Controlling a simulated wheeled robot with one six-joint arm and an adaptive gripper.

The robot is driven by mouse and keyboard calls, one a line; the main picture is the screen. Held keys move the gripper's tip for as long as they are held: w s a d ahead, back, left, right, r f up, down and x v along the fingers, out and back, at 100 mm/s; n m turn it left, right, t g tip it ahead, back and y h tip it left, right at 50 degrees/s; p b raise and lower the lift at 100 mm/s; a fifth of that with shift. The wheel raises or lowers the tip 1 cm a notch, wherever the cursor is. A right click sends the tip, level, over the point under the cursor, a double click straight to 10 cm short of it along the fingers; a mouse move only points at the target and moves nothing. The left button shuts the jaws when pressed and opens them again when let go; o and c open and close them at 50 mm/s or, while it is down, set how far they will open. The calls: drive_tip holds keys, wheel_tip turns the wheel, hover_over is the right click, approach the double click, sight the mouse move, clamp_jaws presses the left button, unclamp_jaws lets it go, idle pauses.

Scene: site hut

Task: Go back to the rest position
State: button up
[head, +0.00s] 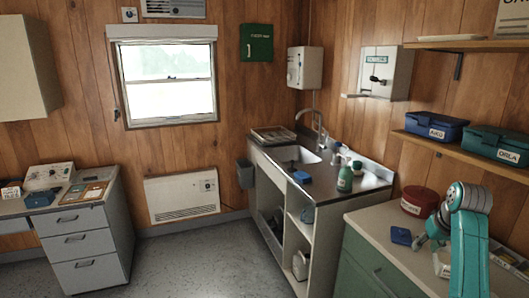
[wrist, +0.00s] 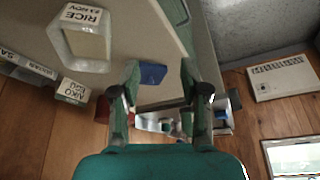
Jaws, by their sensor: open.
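My arm shows in teal at the lower right of the head view, with my gripper (head: 424,239) low over the green cabinet's pale worktop (head: 374,218). In the wrist view my gripper (wrist: 160,68) has its two fingers spread wide apart with nothing held between them. A small blue object (wrist: 152,73) shows between the fingertips there, beyond them on the worktop. It also lies on the worktop in the head view (head: 401,236), just left of my gripper.
A container labelled RICE (wrist: 85,42) stands near my gripper. A dark red round tin (head: 419,201) is behind it. A shelf (head: 470,154) with blue (head: 436,127) and green boxes (head: 497,145) hangs above. The sink counter (head: 325,184) is further back; floor (head: 205,262) at left is clear.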

drive_tip(key=s+a+f+t, duration=0.1)
drive_tip(key=s+a+f, duration=0.15)
drive_tip(key=f, duration=0.55)
drive_tip(key=s+a+f+t, duration=0.1)
drive_tip(key=s+a+f, duration=0.1)
drive_tip(key=a+f, duration=0.35)
drive_tip(key=s+a+f, duration=0.2)
drive_tip(key=s+f, duration=0.1)
drive_tip(key=f, duration=0.6)
drive_tip(key=s+a+f+t+h, duration=0.1)
drive_tip(key=s+a+f, duration=0.4)
drive_tip(key=s, duration=0.2)
drive_tip(key=s+a+f+t, duration=0.2)
drive_tip(key=s+a+f, duration=0.3)
drive_tip(key=s, duration=0.3)
drive_tip(key=s+a+r+t, duration=0.1)
drive_tip(key=s+a+r, duration=0.15)
drive_tip(key=s, duration=0.75)
drive_tip(key=s+a+r+t, duration=0.1)
drive_tip(key=s+a, duration=0.3)
drive_tip(key=s, duration=0.6)
drive_tip(key=s+a+r+n+t+y, duration=0.1)
drive_tip(key=s+a+r+t, duration=0.1)
drive_tip(key=s+r, duration=1.3)
drive_tip(key=shift+a+r+t, duration=0.3)
drive_tip(key=shift+r+t, duration=0.15)
drive_tip(key=shift+t, duration=0.15)
